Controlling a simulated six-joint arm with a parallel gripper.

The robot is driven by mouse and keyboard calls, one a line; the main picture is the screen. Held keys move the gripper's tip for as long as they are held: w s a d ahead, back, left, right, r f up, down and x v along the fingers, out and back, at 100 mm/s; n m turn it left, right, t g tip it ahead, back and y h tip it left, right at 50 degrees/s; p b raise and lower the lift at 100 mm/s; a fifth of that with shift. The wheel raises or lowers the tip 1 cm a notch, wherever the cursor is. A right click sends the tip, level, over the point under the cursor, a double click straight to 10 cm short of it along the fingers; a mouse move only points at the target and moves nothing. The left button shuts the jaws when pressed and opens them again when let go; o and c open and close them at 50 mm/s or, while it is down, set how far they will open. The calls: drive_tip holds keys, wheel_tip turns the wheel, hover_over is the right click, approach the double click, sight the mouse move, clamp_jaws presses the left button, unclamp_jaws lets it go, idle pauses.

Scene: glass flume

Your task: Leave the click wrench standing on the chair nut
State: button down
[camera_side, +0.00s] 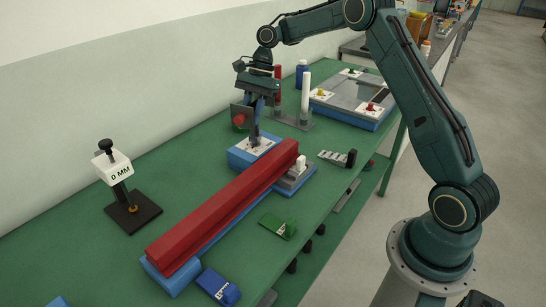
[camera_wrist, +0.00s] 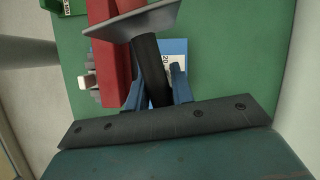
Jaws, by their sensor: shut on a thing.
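My gripper (camera_wrist: 155,90) points down in the wrist view, its two blue fingers shut on a dark shaft (camera_wrist: 148,66), which I take to be the click wrench. The shaft leans in the wrist view, and a wide grey flared piece (camera_wrist: 135,20) shows at its upper end. In the side view my gripper (camera_side: 256,108) is over the blue block (camera_side: 240,157) with a white label plate, at the far end of the long red beam. The wrench's lower end comes down at this block. The chair nut is hidden, and I cannot tell whether the wrench touches it.
The red beam (camera_side: 215,212) runs close beside the block. A grey block with a white piece (camera_side: 298,169) adjoins it. A black stand with a "0 MM" sign (camera_side: 133,211) is at left. Red and white posts (camera_side: 306,92) stand behind.

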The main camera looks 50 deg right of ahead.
drive_tip(key=shift+f, duration=0.25)
drive_tip(key=c, duration=1.1)
unclamp_jaws()
drive_tip(key=shift+f, duration=0.1)
drive_tip(key=shift+s+a+r, duration=0.1)
drive_tip(key=shift+a+r, duration=0.1)
drive_tip(key=shift+r, duration=0.4)
drive_tip(key=s+a+r+n+t+h, duration=0.1)
drive_tip(key=s+a+r+n+t, duration=0.1)
drive_tip(key=s+a+r+n, duration=0.35)
drive_tip(key=s+a+r+n+t+h, duration=0.1)
drive_tip(key=s+a+r+n, duration=0.15)
drive_tip(key=s+r, duration=0.65)
drive_tip(key=s+n+t+h, duration=0.1)
drive_tip(key=s+n, duration=0.1)
drive_tip(key=s, duration=0.4)
drive_tip(key=s+f+n+t, duration=0.1)
drive_tip(key=s+n, duration=0.2)
drive_tip(key=s, duration=0.4)
drive_tip(key=s+f+n+h, duration=0.1)
drive_tip(key=s+n, duration=0.2)
drive_tip(key=s, duration=0.3)
drive_tip(key=shift+s+d+t+h, duration=0.3)
drive_tip(key=shift+s+t, duration=0.1)
